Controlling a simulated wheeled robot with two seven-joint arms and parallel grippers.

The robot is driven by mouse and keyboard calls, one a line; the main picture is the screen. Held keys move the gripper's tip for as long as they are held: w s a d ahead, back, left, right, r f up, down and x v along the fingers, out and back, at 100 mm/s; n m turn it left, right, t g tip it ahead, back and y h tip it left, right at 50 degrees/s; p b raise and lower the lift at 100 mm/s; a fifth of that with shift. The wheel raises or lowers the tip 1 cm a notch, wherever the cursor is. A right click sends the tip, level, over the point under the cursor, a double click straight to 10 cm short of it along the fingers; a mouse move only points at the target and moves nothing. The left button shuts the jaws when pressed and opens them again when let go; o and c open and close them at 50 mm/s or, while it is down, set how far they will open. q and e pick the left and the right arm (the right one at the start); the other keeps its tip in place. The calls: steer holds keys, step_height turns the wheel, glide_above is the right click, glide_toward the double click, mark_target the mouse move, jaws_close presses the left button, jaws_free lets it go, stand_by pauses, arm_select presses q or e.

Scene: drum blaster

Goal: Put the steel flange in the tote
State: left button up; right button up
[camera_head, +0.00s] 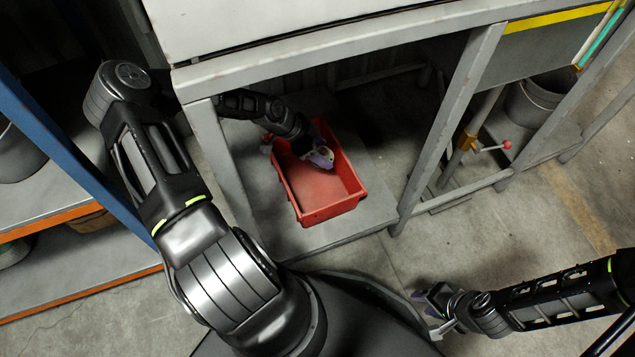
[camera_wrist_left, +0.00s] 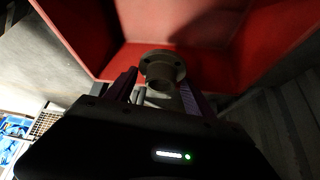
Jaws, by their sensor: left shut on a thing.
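The red tote (camera_head: 316,213) sits on a low grey shelf under the bench in the head view. Its red walls (camera_wrist_left: 210,22) fill the upper part of the left wrist view. My left gripper (camera_head: 322,158) reaches in under the bench top and is at the tote's far end, over its inside. It is shut on the steel flange (camera_wrist_left: 162,68), a grey ring with a short tube, held between the purple fingers. In the head view the flange is small and partly hidden by the gripper. My right gripper (camera_head: 432,310) is low at the right; its fingers are too small to judge.
The grey bench frame (camera_head: 446,120) stands around the tote, with its top above my left forearm and a leg on each side. A blue and orange rack (camera_head: 75,145) is at the left. A bucket (camera_head: 537,98) stands at the right. Open concrete floor lies in front.

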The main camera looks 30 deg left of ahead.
arm_select(q)
steer(key=shift+w+a+f+b, duration=0.15)
steer(key=shift+f+b, duration=0.2)
steer(key=shift+f, duration=0.45)
steer(key=b, duration=0.3)
glide_above(328, 177)
steer(key=s+a, duration=0.2)
steer(key=shift+w+d+f, duration=0.1)
steer(key=shift+d+f, duration=0.05)
steer(key=shift+f, duration=1.4)
steer(key=shift+w+d+f, duration=0.1)
steer(key=shift+f, duration=1.45)
steer(key=shift+f+b, duration=0.75)
steer(key=shift+f, duration=1.2)
steer(key=shift+r, duration=0.1)
steer(key=o, duration=1.8)
